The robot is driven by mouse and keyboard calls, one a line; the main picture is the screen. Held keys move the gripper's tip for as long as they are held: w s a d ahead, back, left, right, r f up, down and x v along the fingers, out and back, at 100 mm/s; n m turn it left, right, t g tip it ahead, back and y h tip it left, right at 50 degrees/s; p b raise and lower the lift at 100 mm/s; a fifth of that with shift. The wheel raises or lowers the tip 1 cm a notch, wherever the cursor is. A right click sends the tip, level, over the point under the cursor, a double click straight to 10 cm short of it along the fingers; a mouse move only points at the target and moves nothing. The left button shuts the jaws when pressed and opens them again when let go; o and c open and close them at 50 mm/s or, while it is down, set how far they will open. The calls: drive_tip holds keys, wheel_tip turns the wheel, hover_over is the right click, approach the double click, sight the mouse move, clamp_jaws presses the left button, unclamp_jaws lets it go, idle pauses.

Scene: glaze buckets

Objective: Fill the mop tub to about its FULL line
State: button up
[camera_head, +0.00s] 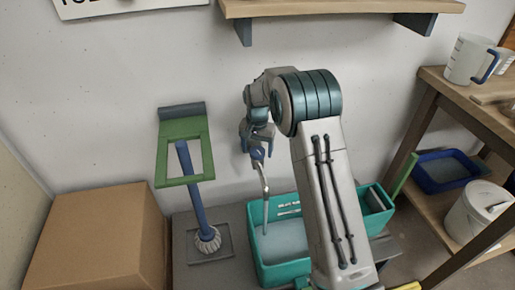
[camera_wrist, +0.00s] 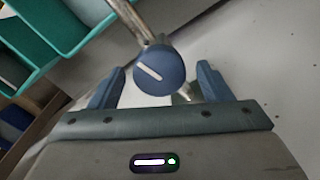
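The teal mop tub (camera_head: 257,262) stands low by the wall, partly hidden behind my arm. A grey-blue surface that looks like water (camera_head: 284,243) lies in it, and white marks (camera_head: 288,208) show on its inner far wall. A metal spout (camera_head: 265,185) comes down over the tub. Its round blue knob (camera_wrist: 160,72) has a white line, slanted in the wrist view. My gripper (camera_head: 258,141) is at the knob. In the wrist view its fingers (camera_wrist: 158,87) stand apart on either side of the knob, with gaps showing. I cannot tell whether water is flowing.
A cardboard box (camera_head: 95,240) stands at left. A green wall holder (camera_head: 180,130) with a blue-handled mop (camera_head: 192,190) is beside it. At right, a wooden rack (camera_head: 465,112) holds a jug (camera_head: 467,60), a blue tray (camera_head: 445,180) and a white bucket (camera_head: 472,222). A shelf (camera_head: 340,8) hangs above.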

sight(258, 150)
wheel_tip(258, 150, up, 8)
drive_tip(key=shift+f+p, duration=0.25)
drive_tip(key=shift+p, duration=0.45)
